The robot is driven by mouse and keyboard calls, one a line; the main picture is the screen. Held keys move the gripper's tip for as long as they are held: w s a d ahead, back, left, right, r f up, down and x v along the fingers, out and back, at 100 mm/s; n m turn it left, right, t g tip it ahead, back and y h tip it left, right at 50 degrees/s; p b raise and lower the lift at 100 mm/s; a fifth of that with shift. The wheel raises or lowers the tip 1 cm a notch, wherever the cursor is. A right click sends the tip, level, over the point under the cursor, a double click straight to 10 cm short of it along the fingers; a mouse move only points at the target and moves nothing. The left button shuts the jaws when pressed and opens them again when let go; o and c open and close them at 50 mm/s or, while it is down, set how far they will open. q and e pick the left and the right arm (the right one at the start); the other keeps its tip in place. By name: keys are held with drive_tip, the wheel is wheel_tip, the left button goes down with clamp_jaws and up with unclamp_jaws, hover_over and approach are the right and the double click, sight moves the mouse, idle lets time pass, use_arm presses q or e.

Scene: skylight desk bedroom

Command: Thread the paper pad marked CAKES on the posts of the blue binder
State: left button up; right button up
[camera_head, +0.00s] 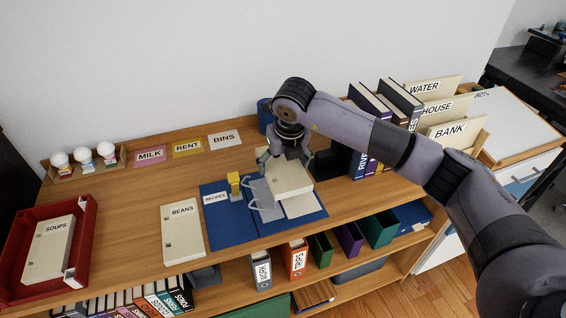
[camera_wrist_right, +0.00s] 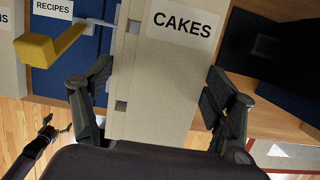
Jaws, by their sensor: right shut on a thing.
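My right gripper (camera_wrist_right: 160,105) is shut on the cream paper pad marked CAKES (camera_wrist_right: 165,75), with a finger on each side. The pad also shows in the head view (camera_head: 290,181), above the right part of the open blue binder (camera_head: 228,232). Two square holes show along the pad's left edge in the wrist view. The binder's pale curved posts (camera_head: 250,183) stand left of the pad, seemingly apart from it. The binder's left cover bears a RECIPES label (camera_head: 215,198). My left gripper (camera_wrist_right: 57,124) shows small in the wrist view, its fingers apart and empty.
A yellow piece (camera_head: 234,185) stands at the binder's back. The BEANS pad (camera_head: 183,232) lies left of it. The SOUPS pad (camera_head: 49,250) lies in a red tray (camera_head: 82,272). Upright binders (camera_head: 372,150) and a file box stand right. Cards (camera_head: 187,148) lie behind.

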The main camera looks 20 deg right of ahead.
drive_tip(key=shift+f+b, duration=2.95)
drive_tip(key=shift+f, duration=0.4)
drive_tip(key=o, duration=1.4)
drive_tip(key=v, duration=1.2)
